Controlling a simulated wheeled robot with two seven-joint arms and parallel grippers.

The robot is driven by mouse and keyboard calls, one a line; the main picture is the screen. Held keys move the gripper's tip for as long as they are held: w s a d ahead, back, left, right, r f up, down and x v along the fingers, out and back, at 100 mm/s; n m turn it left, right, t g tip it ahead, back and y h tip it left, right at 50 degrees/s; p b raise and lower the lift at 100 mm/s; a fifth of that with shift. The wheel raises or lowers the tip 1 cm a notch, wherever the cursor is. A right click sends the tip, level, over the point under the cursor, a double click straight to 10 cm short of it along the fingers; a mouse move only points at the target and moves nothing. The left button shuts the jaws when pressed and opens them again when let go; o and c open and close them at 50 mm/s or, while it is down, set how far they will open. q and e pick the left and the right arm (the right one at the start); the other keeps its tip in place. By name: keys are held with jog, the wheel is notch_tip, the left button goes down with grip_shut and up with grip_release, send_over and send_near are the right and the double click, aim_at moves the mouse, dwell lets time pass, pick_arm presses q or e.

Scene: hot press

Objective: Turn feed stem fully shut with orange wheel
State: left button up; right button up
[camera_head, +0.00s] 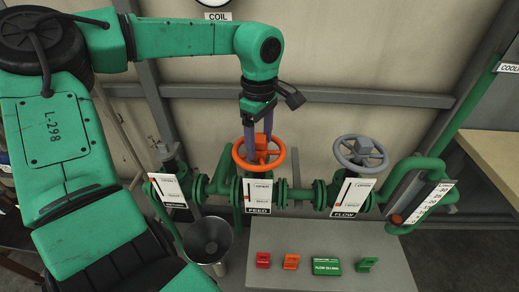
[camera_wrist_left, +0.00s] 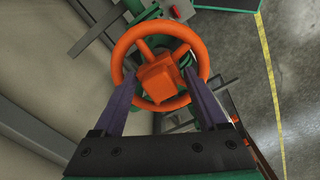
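The orange wheel (camera_head: 277,163) sits on top of the green valve marked FEED (camera_head: 257,210). In the left wrist view the orange wheel (camera_wrist_left: 119,62) faces the camera, with its square hub (camera_wrist_left: 157,77) in the middle. My left gripper (camera_head: 259,148) reaches down over the wheel from above. Its two purple fingers are spread apart at the wheel, one on each side of the hub, with a gap to the hub in the left wrist view (camera_wrist_left: 159,82). Whether the fingertips touch the rim or spokes cannot be told. The feed stem is hidden beneath the wheel. My right gripper is not in view.
A grey wheel (camera_head: 361,153) tops the valve marked FLOW (camera_head: 346,205) to the right. Green pipes (camera_head: 412,168) run along the wall. A metal bucket (camera_head: 208,243) stands at the lower left. Red, orange and green tags lie on the grey ledge (camera_head: 390,245) in front.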

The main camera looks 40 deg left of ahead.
pick_arm(q)
jog(key=c, duration=0.8)
jog(key=shift+r+m, duration=0.15)
jog(key=shift+m, duration=0.15)
jog(key=m+p, duration=0.2)
jog(key=m, duration=0.2)
jog(key=shift+r+m+p, duration=0.15)
jog(key=shift+m+p, duration=0.45)
jog(key=shift+m, duration=0.9)
jog(key=m+p, duration=0.1)
jog(key=m, duration=0.7)
jog(key=shift+f+m, duration=0.2)
jog(key=shift+m, duration=0.2)
